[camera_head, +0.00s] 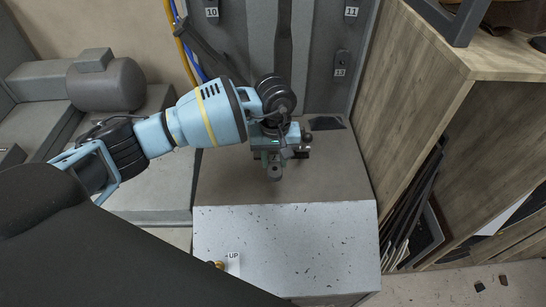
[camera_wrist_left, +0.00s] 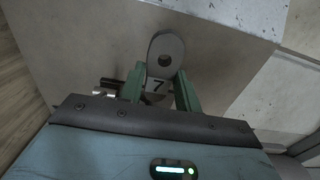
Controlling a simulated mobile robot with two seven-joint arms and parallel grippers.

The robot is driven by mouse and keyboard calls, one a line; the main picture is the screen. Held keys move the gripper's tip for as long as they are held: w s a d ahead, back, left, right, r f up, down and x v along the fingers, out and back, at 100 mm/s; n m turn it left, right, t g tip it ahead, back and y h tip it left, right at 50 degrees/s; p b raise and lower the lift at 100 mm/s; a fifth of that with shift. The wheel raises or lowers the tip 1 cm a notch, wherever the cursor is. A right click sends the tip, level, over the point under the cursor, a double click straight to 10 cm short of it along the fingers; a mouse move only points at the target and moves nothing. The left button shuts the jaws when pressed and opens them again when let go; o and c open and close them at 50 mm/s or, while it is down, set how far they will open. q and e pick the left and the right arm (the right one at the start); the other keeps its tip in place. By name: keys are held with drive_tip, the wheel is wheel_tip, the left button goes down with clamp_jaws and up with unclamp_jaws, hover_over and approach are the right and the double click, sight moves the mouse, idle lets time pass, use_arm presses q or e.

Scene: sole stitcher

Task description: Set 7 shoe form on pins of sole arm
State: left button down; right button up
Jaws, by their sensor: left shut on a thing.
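My left gripper (camera_head: 271,157) reaches in from the left and points down over the brown-grey top of the machine block. In the left wrist view its two green fingers (camera_wrist_left: 160,76) are shut on the grey shoe form (camera_wrist_left: 166,50), which carries a "7" label. The form has a rounded end with a round hole and sticks out past the fingertips. It shows small below the gripper in the head view (camera_head: 274,173). I cannot make out the sole arm or its pins. My right gripper is not in view.
Small dark and metal parts (camera_wrist_left: 106,90) lie beside the fingers in the left wrist view. A wooden shelf unit (camera_head: 420,90) stands close on the right. Labelled hooks, such as 13 (camera_head: 341,62), are on the grey back panel. The speckled light block (camera_head: 300,240) in front is mostly clear.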

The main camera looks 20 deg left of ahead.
sight(274, 184)
use_arm(q)
drive_tip(key=shift+d, duration=0.1)
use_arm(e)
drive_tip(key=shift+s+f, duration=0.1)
use_arm(q)
drive_tip(key=shift+f+b, duration=0.8)
drive_tip(key=shift+f, duration=1.2)
drive_tip(key=shift+f+b, duration=0.45)
drive_tip(key=shift+f, duration=0.5)
drive_tip(key=shift+f+b, duration=0.4)
drive_tip(key=shift+f, duration=0.2)
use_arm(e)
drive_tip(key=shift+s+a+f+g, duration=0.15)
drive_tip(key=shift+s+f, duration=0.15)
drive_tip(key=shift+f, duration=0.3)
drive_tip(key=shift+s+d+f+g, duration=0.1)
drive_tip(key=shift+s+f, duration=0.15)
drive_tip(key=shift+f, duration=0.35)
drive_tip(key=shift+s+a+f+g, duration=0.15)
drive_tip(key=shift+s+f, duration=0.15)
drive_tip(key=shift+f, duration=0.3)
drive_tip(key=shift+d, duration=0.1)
use_arm(q)
drive_tip(key=shift+f+b, duration=0.3)
drive_tip(key=shift+b, duration=0.1)
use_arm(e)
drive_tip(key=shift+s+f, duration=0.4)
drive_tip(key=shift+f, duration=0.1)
